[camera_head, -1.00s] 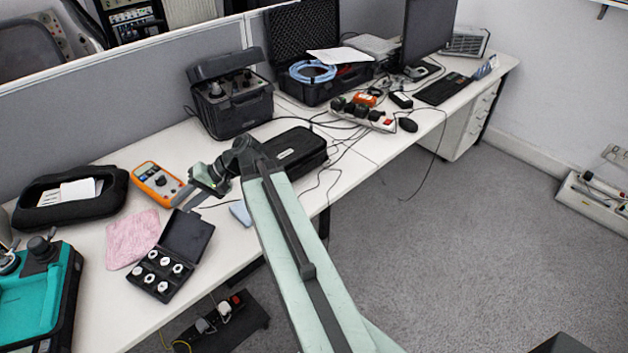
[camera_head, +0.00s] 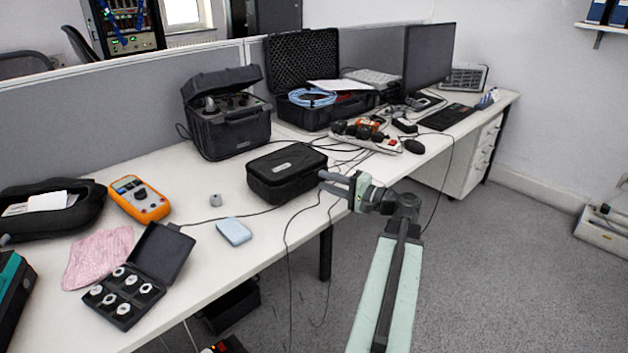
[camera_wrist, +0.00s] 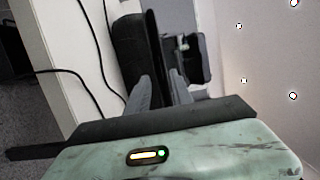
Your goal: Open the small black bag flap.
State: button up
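The small black bag (camera_head: 287,181) lies on the white desk, its lid down, with a pale label on top. My gripper (camera_head: 323,181) is at the bag's right end, its two fingers pointing left toward it. The black bag (camera_wrist: 128,48) shows just beyond the left finger there. Whether a fingertip touches the bag or its flap I cannot tell.
Cables (camera_head: 290,232) run beside the bag and over the desk's front edge. A large black case (camera_head: 228,132) stands behind it. A power strip (camera_head: 378,143) is behind right.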

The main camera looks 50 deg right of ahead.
jog(key=w, duration=0.2)
jog(key=w+a, duration=0.1)
jog(key=w, duration=0.1)
jog(key=shift+w, duration=0.4)
grip_shut()
dwell(1.0)
